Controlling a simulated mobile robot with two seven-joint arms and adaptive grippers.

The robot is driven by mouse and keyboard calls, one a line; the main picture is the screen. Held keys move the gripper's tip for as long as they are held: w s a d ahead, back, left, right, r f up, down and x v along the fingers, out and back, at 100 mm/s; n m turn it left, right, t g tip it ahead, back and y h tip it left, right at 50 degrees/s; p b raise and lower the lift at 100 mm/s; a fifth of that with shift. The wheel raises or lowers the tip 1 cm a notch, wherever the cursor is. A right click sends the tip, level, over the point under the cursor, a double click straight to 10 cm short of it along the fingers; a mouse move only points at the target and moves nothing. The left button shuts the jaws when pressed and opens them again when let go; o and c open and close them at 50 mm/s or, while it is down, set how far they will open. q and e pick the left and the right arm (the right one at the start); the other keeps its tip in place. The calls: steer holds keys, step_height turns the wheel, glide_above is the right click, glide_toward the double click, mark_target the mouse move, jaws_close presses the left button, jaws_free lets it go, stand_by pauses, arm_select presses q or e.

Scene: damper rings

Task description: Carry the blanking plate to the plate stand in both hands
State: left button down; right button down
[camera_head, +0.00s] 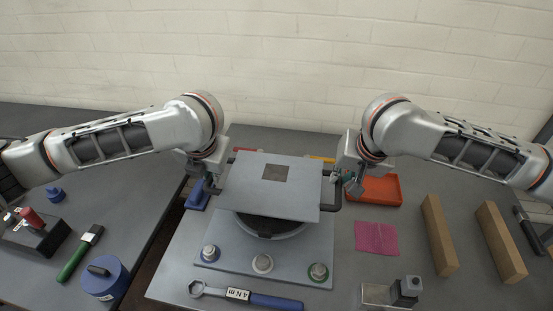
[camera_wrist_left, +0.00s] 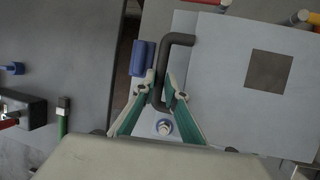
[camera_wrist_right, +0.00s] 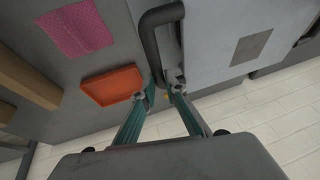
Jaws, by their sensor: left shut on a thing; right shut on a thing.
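The blanking plate (camera_head: 245,190) is a flat grey plate with a dark square in it and a black handle on each side. It lies level over a round dark-rimmed part (camera_head: 268,226) on a grey base plate; whether it touches that part is hidden. My left gripper (camera_wrist_left: 167,92) is shut on the left handle (camera_wrist_left: 163,62). My right gripper (camera_wrist_right: 164,84) is shut on the right handle (camera_wrist_right: 150,38). Two parallel wooden bars (camera_head: 439,235) (camera_head: 499,242) at the right of the table look like the plate stand; nothing lies on them.
An orange tray (camera_head: 382,190) and a pink cloth (camera_head: 376,238) lie between plate and bars. A small block-shaped device (camera_head: 405,291) stands at front. A blue-handled wrench (camera_head: 262,298) lies before the studded base plate (camera_head: 240,264). A side table (camera_head: 120,215) holds tools at left.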

arm_select(q)
steer(key=shift+w+a+r, duration=0.1)
steer(key=shift+r, duration=0.15)
arm_select(e)
steer(key=shift+r, duration=0.25)
